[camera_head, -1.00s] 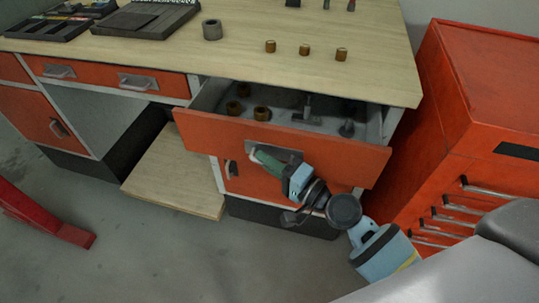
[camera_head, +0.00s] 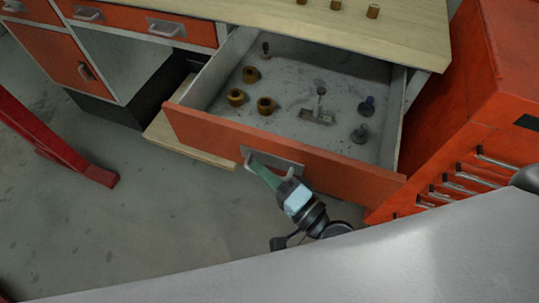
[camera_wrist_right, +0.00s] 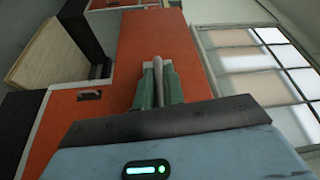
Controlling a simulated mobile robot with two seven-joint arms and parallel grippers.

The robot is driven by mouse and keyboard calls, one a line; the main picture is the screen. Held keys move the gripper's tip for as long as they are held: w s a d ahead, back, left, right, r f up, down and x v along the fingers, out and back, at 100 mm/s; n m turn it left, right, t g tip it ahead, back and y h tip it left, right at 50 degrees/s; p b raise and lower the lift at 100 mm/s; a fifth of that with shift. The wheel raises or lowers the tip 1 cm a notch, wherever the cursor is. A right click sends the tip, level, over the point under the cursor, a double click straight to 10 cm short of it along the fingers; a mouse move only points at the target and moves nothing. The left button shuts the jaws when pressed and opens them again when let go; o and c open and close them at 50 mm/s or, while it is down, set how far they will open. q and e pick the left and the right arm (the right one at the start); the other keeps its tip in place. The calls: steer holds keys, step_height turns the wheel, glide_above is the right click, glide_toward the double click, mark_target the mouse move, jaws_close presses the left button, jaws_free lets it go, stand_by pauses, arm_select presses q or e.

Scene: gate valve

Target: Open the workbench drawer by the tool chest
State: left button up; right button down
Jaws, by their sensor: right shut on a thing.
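The workbench drawer (camera_head: 275,148) beside the red tool chest (camera_head: 470,120) is pulled well out, and its grey inside shows. My right gripper (camera_head: 259,170) is shut on the drawer's handle (camera_head: 284,168) at the orange front. In the right wrist view the green fingers (camera_wrist_right: 157,88) close on both sides of the grey handle bar (camera_wrist_right: 158,72). My left gripper is not in view.
Several brass rings and dark fittings lie in the drawer, among them a brass ring (camera_head: 266,105) and a fitting (camera_head: 318,112). The wooden benchtop (camera_head: 410,35) is above. A red leg (camera_head: 60,150) stands at left. Bare floor (camera_head: 150,225) lies in front.

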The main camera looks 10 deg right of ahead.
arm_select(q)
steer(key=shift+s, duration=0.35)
arm_select(e)
steer(key=shift+s+a, duration=0.4)
steer(key=shift+s, duration=0.15)
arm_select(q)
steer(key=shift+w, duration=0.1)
arm_select(e)
steer(key=c, duration=1.5)
jaws_free()
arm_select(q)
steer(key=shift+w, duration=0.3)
